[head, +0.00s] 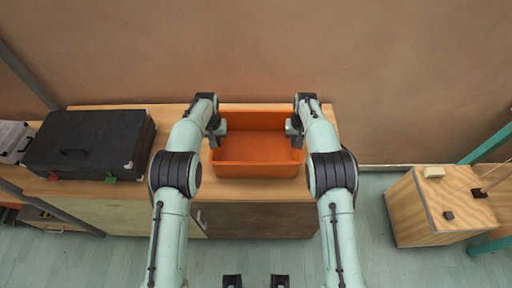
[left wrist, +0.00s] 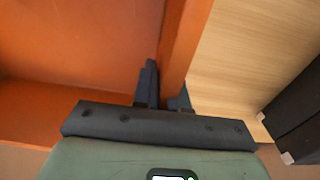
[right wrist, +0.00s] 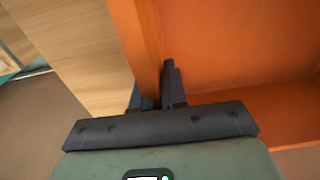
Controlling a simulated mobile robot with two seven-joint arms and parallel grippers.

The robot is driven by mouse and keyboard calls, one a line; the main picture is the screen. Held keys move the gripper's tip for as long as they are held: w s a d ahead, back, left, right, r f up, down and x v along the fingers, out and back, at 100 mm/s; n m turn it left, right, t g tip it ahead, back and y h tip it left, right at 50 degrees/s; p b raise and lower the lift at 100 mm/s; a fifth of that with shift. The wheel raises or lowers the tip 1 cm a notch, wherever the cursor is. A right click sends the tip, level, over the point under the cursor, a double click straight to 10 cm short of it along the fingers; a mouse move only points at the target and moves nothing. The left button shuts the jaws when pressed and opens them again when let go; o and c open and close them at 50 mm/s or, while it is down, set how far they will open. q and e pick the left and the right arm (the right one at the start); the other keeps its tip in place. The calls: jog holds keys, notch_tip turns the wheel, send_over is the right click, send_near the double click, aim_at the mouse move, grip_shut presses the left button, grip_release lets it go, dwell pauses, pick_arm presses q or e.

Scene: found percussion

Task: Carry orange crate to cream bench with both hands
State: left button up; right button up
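The orange crate (head: 258,170) is open-topped, looks empty, and sits level at the wooden counter (head: 180,188); I cannot tell whether its base touches the top. My left gripper (head: 218,130) is at the crate's left wall, with one finger inside and one outside; the left wrist view shows its fingers (left wrist: 165,95) close against the wall. My right gripper (head: 294,130) straddles the right wall the same way, its fingers (right wrist: 155,92) close on both sides. I cannot identify a cream bench for certain; the counter's left front panel is cream.
A black case (head: 88,143) lies on the counter to the left of the crate, beside my left arm. A wooden box (head: 430,207) with small blocks on top stands at the right. Pale floor (head: 370,215) is clear between the counter and this box.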

pick_arm(q)
jog(key=shift+o, duration=1.4)
jog(key=shift+r, duration=0.15)
pick_arm(e)
jog(key=shift+o, duration=1.4)
jog(key=shift+r, duration=0.15)
pick_arm(q)
jog(key=shift+w, duration=0.1)
pick_arm(e)
jog(key=shift+w, duration=0.1)
pick_arm(q)
jog(key=r, duration=1.2)
jog(key=shift+s, duration=0.25)
pick_arm(e)
jog(key=r, duration=1.2)
jog(key=shift+s, duration=0.3)
